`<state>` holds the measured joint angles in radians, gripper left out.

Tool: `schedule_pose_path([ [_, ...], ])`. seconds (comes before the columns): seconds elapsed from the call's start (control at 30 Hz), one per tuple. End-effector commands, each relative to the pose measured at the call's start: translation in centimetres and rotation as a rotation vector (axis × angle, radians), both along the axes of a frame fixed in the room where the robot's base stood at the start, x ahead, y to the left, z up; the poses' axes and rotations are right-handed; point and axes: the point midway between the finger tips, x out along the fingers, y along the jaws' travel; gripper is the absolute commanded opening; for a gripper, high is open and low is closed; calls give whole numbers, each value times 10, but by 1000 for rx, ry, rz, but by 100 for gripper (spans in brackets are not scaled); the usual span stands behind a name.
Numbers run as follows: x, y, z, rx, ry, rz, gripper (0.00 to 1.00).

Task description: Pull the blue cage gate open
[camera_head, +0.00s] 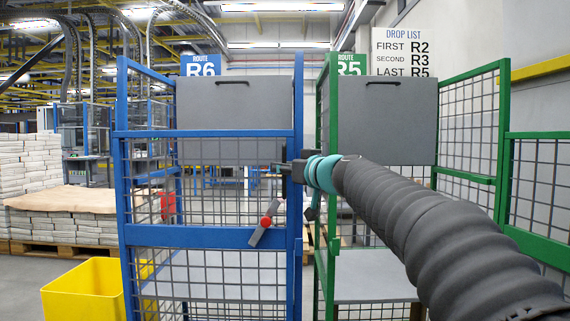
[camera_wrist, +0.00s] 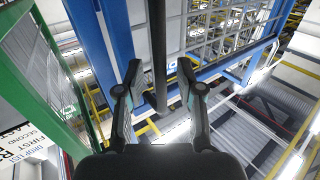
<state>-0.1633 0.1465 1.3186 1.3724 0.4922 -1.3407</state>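The blue cage (camera_head: 122,200) stands left of centre under the R6 sign. Its mesh gate (camera_head: 190,237) fills the front between the posts and looks closed. A grey latch lever with a red knob (camera_head: 265,222) sits tilted on the gate's lower rail near its right end. My gripper (camera_head: 297,170) is at the cage's right front post, at mid-gate height, partly hidden by my wrist. In the wrist view my gripper (camera_wrist: 160,82) has its fingers spread, with a dark bar (camera_wrist: 157,45) between them. I see gaps on both sides; contact cannot be told.
A green cage (camera_head: 505,160) stands close on the right, under the R5 sign. A yellow bin (camera_head: 85,290) is on the floor at left front. Stacked newspapers (camera_head: 65,205) lie on pallets behind it.

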Motion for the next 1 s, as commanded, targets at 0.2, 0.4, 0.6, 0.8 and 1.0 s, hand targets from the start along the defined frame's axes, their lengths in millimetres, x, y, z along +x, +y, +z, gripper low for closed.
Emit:
schedule_pose_path([
  [0.2, 5, 4, -1, -1, 1, 1, 37],
  [0.4, 5, 4, -1, 0, 0, 0, 32],
  [0.6, 5, 4, -1, 0, 0, 0, 0],
  [0.8, 5, 4, 0, 0, 0, 0, 0],
  [1.0, 1, 14, -1, -3, 2, -4, 0],
])
